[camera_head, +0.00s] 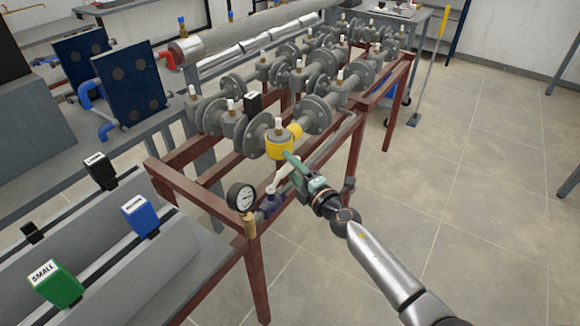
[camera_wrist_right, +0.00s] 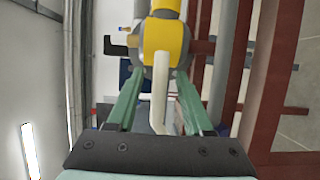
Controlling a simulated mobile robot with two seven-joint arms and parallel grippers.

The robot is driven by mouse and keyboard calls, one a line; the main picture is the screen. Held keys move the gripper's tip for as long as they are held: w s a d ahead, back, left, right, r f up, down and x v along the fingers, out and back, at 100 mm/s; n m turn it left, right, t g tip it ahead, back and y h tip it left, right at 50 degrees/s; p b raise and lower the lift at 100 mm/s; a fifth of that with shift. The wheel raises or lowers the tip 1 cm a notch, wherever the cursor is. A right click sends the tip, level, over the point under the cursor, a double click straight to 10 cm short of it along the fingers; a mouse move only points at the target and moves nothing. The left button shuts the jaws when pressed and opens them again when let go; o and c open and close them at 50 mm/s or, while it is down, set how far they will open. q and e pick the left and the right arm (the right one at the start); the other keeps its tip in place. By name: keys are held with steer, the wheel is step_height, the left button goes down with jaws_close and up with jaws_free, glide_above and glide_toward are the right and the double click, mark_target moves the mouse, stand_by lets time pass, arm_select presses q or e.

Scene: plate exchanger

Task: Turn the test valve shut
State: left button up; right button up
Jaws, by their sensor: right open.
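The yellow valve body (camera_head: 279,147) sits at the near end of the grey flanged pipework, and I take it to be the test valve. In the right wrist view its yellow body (camera_wrist_right: 165,40) is straight ahead, with a cream lever (camera_wrist_right: 159,92) reaching from it towards me. My right gripper (camera_head: 290,158) is at the valve in the head view. In the wrist view its green fingers (camera_wrist_right: 162,78) are open, one on each side of the lever, with visible gaps. Contact with the valve body cannot be told. My left gripper is not in view.
A dark red frame (camera_head: 255,270) carries the pipework, with a pressure gauge (camera_head: 241,197) near its front corner. A grey bench at left holds green (camera_head: 55,285), blue (camera_head: 139,216) and black (camera_head: 100,171) blocks. The floor at right is mostly clear.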

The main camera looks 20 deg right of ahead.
steer(key=shift+w, duration=0.1)
steer(key=shift+c, duration=0.3)
jaws_close()
stand_by(1.1)
